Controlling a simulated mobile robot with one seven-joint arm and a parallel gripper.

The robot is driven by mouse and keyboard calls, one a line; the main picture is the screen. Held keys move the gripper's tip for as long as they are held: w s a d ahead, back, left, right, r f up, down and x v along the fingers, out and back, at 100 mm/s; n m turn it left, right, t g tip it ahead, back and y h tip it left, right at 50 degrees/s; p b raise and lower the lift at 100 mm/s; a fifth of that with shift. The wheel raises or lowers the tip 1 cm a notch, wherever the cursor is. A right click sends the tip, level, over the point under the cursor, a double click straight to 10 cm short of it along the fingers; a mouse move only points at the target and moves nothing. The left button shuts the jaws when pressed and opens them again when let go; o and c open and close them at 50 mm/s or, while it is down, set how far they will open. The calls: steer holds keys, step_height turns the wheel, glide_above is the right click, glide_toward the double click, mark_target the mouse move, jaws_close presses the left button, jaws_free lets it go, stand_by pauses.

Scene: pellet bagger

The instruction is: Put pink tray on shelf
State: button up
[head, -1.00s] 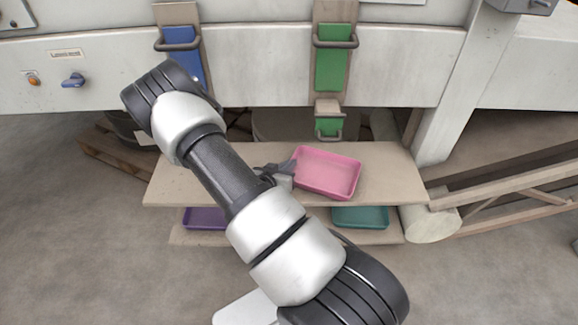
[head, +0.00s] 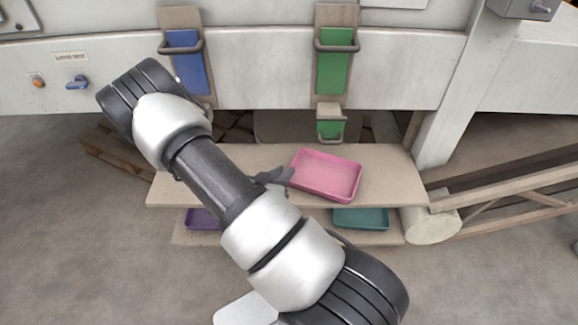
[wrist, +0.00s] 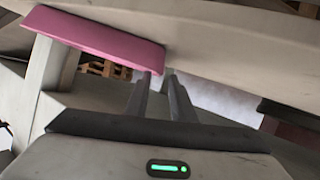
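My gripper (head: 274,176) is just left of the tray in the head view, partly hidden by my arm.
A purple tray (head: 202,219) and a teal tray (head: 361,218) sit on the lower board. Blue (head: 186,62) and green (head: 333,62) panels with handles hang on the machine behind. A wooden frame (head: 510,190) stands at the right.

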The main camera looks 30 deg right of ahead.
steer(key=v, duration=0.6)
steer(key=shift+a+r+p, duration=0.1)
steer(key=shift+a+p, duration=0.1)
steer(key=shift+p, duration=0.2)
steer(key=w+a+r+n+y, duration=0.1)
steer(key=w+a+r+y, duration=0.2)
steer(key=a+r+y, duration=0.3)
steer(key=w+a+r+n+y, duration=0.1)
steer(key=w+a+r+y, duration=0.3)
steer(key=a+r, duration=0.45)
steer(key=s+a+r+n+y, duration=0.2)
steer(key=s+a+r+y, duration=0.15)
steer(key=r, duration=0.45)
steer(key=s+d+r+n, duration=0.1)
steer(key=s+r, duration=0.2)
steer(key=s, duration=0.4)
steer(key=s+d+r+n+g+h, duration=0.1)
steer(key=s+d+r+n, duration=0.1)
steer(key=s+r, duration=0.2)
steer(key=s+d+r+n+h, duration=0.1)
steer(key=s+r, duration=0.3)
steer(key=s, duration=0.5)
steer(key=shift+s+d+r+n, duration=0.2)
steer(key=shift+s+d+n, duration=0.2)
steer(key=shift+n, duration=0.2)
